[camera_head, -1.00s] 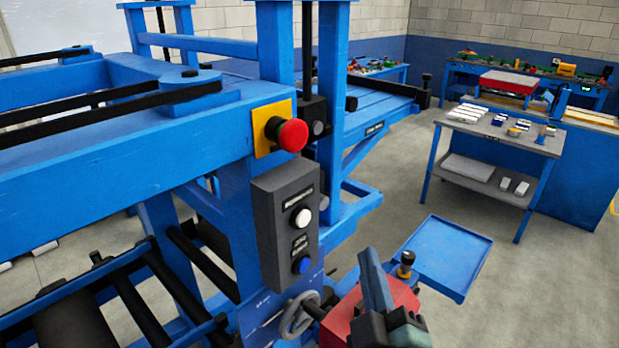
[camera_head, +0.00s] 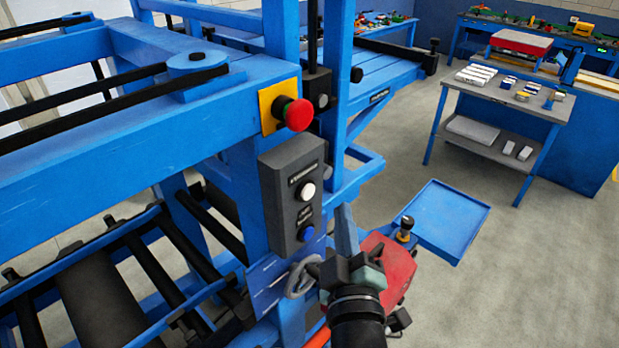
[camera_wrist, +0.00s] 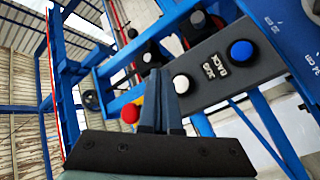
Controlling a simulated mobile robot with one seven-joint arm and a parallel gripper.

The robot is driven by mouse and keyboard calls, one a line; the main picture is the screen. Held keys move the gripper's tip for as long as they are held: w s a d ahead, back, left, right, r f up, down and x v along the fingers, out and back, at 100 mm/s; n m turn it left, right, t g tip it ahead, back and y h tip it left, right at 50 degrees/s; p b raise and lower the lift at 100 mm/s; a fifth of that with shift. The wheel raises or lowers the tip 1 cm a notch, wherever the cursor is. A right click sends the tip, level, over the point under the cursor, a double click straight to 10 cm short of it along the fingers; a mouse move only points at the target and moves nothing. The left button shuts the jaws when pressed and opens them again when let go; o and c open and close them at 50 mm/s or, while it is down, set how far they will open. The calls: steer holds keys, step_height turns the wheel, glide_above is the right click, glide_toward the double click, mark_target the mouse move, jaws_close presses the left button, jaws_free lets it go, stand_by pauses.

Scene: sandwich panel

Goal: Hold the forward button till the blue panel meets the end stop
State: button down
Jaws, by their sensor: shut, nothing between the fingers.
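The grey control box (camera_head: 283,205) on the blue frame carries a white button (camera_head: 306,192) above a blue button (camera_head: 307,232). The wrist view also shows the white button (camera_wrist: 181,83) and the blue button (camera_wrist: 241,50), with the word BACK between them. The label above the white button is too small to read. My gripper (camera_head: 345,212) is shut and empty, below and right of the box in the head view. In the wrist view its fingers (camera_wrist: 162,75) lie left of the white button, apparently apart from it. I cannot tell the blue panel from the blue frame.
A red emergency stop (camera_head: 298,115) on a yellow plate sits above the box. A handwheel (camera_head: 302,277) and a red housing (camera_head: 400,265) are close to my gripper. A blue tray (camera_head: 448,215) is at right. Open floor lies beyond it.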

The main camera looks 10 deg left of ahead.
mark_target(307, 192)
steer(key=shift+w+a+p, duration=0.4)
steer(key=shift+w+a, duration=0.2)
steer(key=shift+a, duration=0.2)
steer(key=shift+w+a+p, duration=0.35)
steer(key=shift+w+a, duration=0.2)
steer(key=shift+a, duration=0.25)
stand_by(0.9)
steer(key=shift+w+a, duration=0.25)
steer(key=shift+a, duration=0.1)
